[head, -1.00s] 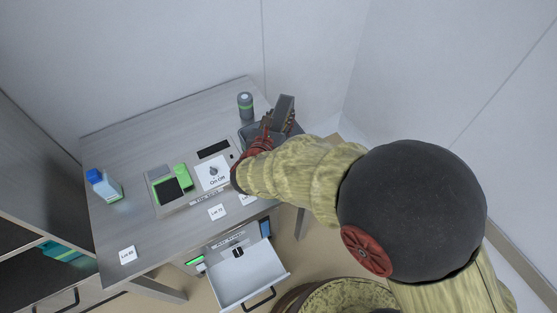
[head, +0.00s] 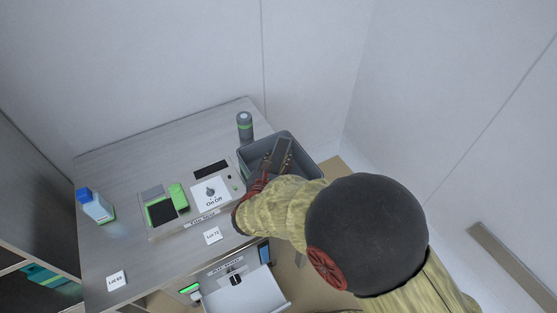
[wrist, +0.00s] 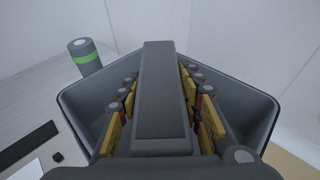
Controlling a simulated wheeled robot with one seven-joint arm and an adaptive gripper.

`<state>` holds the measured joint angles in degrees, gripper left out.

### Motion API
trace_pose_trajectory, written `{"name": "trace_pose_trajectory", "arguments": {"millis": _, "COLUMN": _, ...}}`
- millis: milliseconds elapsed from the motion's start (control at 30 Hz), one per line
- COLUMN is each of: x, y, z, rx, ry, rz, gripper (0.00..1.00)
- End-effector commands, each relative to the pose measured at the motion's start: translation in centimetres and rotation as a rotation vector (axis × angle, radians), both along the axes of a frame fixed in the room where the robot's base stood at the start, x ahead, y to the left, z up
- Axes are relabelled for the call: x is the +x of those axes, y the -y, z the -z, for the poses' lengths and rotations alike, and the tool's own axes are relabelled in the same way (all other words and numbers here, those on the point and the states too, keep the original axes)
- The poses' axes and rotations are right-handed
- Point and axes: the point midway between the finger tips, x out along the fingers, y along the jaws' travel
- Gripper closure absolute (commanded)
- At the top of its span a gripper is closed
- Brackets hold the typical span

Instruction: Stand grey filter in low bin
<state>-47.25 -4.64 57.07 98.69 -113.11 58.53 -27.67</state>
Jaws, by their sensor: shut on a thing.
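The grey filter (wrist: 163,85) is a long dark grey block held between the yellow-padded fingers of my gripper (wrist: 160,120) in the wrist view. In the head view the filter (head: 283,152) shows at the tip of my gripper (head: 274,164), over the opening of the low bin. The low bin (head: 310,160) is a dark grey open box at the right end of the desk; its rim (wrist: 262,92) surrounds the filter and fingers in the wrist view. The filter's lower end is hidden, so I cannot tell whether it touches the bin floor.
A grey cylinder with a green band (head: 245,126) stands just behind the bin's left corner. The sealer panel (head: 190,205) lies left of the bin. A blue-capped bottle (head: 96,205) stands at the desk's left. An open drawer (head: 245,292) juts out below the desk front.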

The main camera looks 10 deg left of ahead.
Motion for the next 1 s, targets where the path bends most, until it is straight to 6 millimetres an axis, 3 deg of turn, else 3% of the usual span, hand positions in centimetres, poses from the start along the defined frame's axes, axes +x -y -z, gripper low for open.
{"name": "trace_pose_trajectory", "arguments": {"millis": 200, "x": 0.0, "y": 0.0, "z": 0.2, "rx": 0.000, "ry": 0.000, "rz": 0.000, "gripper": 0.94}}
{"name": "trace_pose_trajectory", "arguments": {"millis": 233, "x": 0.0, "y": 0.0, "z": 0.2, "rx": 0.000, "ry": -0.001, "rz": 0.000, "gripper": 0.63}}
{"name": "trace_pose_trajectory", "arguments": {"millis": 533, "x": 0.0, "y": 0.0, "z": 0.2, "rx": 0.000, "ry": 0.000, "rz": 0.000, "gripper": 0.46}}
{"name": "trace_pose_trajectory", "arguments": {"millis": 867, "x": 0.0, "y": 0.0, "z": 0.0, "rx": 0.001, "ry": 0.000, "rz": 0.000, "gripper": 0.46}}
{"name": "trace_pose_trajectory", "arguments": {"millis": 1000, "x": -1.2, "y": -0.3, "z": -0.6, "rx": 0.000, "ry": -0.002, "rz": -0.002, "gripper": 0.46}}
